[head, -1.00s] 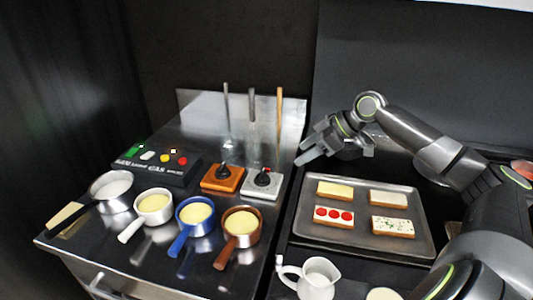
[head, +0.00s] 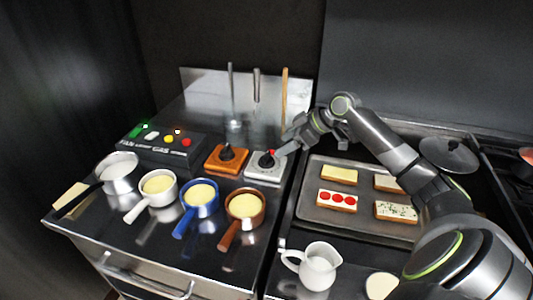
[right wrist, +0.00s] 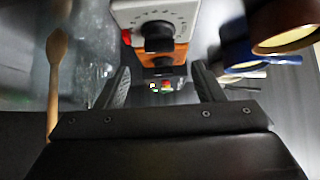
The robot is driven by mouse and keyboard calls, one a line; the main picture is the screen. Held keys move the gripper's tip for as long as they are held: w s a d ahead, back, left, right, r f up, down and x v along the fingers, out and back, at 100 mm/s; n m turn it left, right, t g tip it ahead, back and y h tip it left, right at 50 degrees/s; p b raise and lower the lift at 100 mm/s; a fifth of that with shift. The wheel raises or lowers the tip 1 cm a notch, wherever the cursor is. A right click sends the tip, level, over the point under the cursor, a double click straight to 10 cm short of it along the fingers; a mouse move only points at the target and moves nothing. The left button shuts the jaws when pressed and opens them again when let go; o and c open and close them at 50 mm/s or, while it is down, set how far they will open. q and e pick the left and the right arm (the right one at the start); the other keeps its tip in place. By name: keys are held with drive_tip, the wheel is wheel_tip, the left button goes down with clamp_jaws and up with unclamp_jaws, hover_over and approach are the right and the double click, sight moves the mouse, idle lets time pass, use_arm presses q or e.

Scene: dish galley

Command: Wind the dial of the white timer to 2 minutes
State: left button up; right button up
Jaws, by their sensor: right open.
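The white timer (head: 258,174) stands on the steel counter, with a black dial (head: 266,160) and a red mark on top. It also shows in the right wrist view (right wrist: 185,12), its dial (right wrist: 158,36) facing the camera beyond my fingers. My right gripper (head: 285,147) is open and empty, just right of the timer's dial and close to it; I cannot tell if a finger touches it. In the right wrist view the two fingers (right wrist: 165,88) are spread apart. The dial's exact setting is too small to read. My left gripper is not in view.
An orange timer (head: 225,160) stands left of the white one. A gas control panel (head: 165,148) is farther left. Several pans, including a brown one (head: 244,207), stand in front. A tray of toasts (head: 318,214) lies to the right. Upright utensils (head: 284,100) stand behind.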

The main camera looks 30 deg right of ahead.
sight(267, 155)
drive_tip(key=p+x, duration=0.1)
drive_tip(key=x, duration=0.7)
drive_tip(key=shift+w+f, duration=0.2)
drive_tip(key=shift+w, duration=0.05)
drive_tip(key=c, duration=1)
drive_tip(key=shift+a+r+m+h+p, duration=0.1)
drive_tip(key=shift+r+m+h+p, duration=0.2)
drive_tip(key=shift+p, duration=0.55)
drive_tip(key=m+t+h+p, duration=0.2)
drive_tip(key=m+h+p, duration=0.1)
drive_tip(key=m+p, duration=0.2)
drive_tip(key=shift+p, duration=1.1)
drive_tip(key=shift+f+m+h+p, duration=0.2)
drive_tip(key=shift+m+h+p, duration=0.5)
drive_tip(key=shift+p, duration=0.25)
